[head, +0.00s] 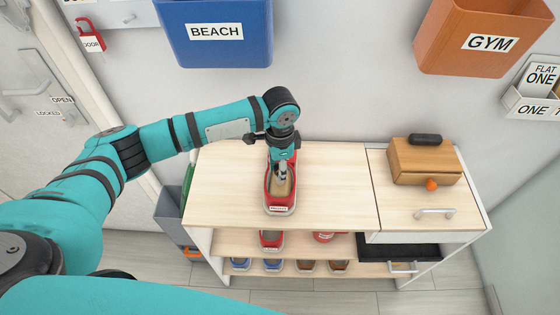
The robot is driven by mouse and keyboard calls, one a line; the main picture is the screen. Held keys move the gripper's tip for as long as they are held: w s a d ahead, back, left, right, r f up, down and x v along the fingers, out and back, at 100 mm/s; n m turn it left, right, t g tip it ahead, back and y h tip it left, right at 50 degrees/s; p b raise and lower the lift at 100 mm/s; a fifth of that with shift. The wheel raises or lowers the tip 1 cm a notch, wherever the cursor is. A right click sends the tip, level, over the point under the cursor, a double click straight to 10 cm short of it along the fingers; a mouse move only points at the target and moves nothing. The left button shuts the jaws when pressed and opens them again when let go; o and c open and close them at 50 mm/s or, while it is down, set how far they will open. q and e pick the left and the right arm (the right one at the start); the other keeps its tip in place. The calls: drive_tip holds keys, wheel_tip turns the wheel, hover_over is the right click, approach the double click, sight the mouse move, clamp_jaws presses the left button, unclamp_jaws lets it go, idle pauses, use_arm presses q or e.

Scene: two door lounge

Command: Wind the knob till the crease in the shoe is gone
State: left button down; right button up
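A red shoe (268,200) with a pale sole and a tan inside stands on the wooden top of the shelf unit (335,190). A small label with unreadable print sits at its near end. My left gripper (282,172) points down over the far part of the shoe's opening, with its fingertips at or in it. Its fingers look close together, but whether they hold anything is too small to tell. The knob and any crease cannot be made out; the gripper covers part of the shoe. My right gripper is not in view.
A wooden box (423,161) with an orange knob and a dark handle stands on the right of the top. Several shoes, including a red one (271,239), fill the shelves below. BEACH (215,50) and GYM (475,55) bins hang behind.

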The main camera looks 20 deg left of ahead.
use_arm(q)
drive_tip(key=m+p, duration=0.2)
drive_tip(key=m, duration=0.2)
drive_tip(key=shift+r+m+p, duration=0.15)
drive_tip(key=shift+m+p, duration=0.9)
drive_tip(key=shift+m, duration=1.45)
drive_tip(key=c, duration=0.9)
unclamp_jaws()
wheel_tip(320, 180, up, 12)
drive_tip(key=shift+f, duration=0.15)
drive_tip(key=shift+d, duration=0.1)
